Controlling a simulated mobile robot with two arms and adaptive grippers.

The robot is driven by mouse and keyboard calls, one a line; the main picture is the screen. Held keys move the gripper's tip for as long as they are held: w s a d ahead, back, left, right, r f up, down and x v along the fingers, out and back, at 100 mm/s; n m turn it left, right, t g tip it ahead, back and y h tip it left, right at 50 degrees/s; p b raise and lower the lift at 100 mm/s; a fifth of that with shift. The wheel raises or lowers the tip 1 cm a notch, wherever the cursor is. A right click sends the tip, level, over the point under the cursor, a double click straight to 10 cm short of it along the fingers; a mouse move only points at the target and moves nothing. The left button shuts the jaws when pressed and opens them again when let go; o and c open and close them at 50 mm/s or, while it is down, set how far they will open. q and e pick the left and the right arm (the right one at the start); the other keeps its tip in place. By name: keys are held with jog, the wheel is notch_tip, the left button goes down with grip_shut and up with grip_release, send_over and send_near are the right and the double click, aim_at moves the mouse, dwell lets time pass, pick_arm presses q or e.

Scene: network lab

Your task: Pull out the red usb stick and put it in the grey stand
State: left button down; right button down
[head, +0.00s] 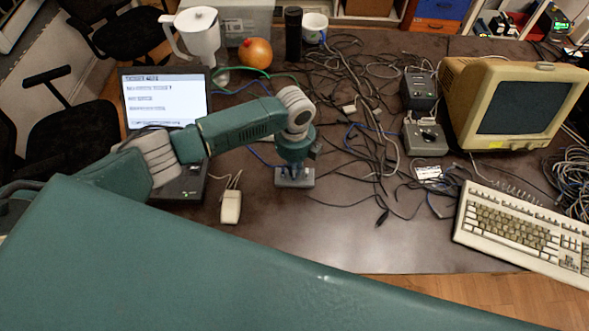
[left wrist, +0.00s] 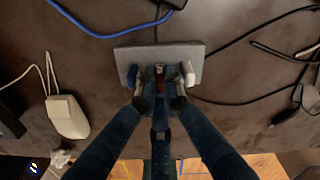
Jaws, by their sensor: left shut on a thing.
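My right gripper is out of view.
A laptop (head: 165,100) stands behind my left arm. A white mouse (head: 230,207) lies left of the stand. Tangled cables (head: 365,130) spread to its right, before grey boxes (head: 425,138), a monitor (head: 510,105) and a keyboard (head: 515,232). The table front is mostly clear.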

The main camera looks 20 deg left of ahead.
pick_arm(q)
jog(key=shift+f, duration=0.3)
dwell(0.4)
jog(key=c, duration=1.8)
grip_release()
jog(key=shift+r, duration=0.1)
notch_tip(320, 180, up, 12)
jog(key=shift+w+f, duration=0.1)
jog(key=shift+w, duration=0.05)
